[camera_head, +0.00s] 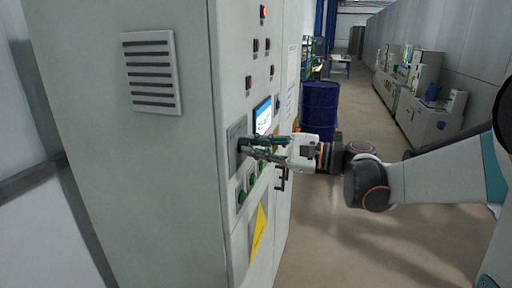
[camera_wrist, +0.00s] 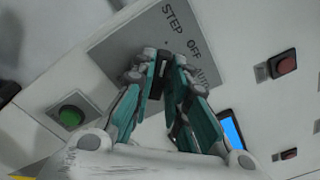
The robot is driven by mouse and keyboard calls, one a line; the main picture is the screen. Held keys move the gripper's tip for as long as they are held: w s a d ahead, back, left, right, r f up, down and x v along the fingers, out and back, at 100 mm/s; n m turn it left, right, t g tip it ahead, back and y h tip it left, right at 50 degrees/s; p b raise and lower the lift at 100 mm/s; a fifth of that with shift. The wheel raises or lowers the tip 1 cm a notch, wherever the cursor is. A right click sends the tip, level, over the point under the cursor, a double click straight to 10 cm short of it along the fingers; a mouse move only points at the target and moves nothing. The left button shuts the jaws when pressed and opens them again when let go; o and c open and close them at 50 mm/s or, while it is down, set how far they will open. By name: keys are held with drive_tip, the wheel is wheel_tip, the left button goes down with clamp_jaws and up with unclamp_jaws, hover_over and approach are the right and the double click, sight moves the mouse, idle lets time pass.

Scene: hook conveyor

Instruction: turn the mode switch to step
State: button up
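The mode switch plate (camera_wrist: 120,48) is grey and set on the cabinet front, with STEP, OFF and AUTO printed on it. It also shows edge-on in the head view (camera_head: 237,131). My gripper (camera_wrist: 164,64) is at this plate, just below the labels. Its two fingers converge there with a narrow dark gap between the tips. They appear shut around the switch knob, which the fingertips mostly hide. I cannot tell which label the knob points to. In the head view my gripper (camera_head: 245,148) reaches the panel from the right.
A green button (camera_wrist: 71,116), a red button (camera_wrist: 285,64) and a lit screen (camera_wrist: 231,131) are close by. The tall grey cabinet (camera_head: 150,190) fills the left. A blue drum (camera_head: 320,105) stands behind my arm. The aisle floor (camera_head: 330,245) is open.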

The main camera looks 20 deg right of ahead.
drive_tip(key=shift+o, duration=1.4)
drive_tip(key=v, duration=1.2)
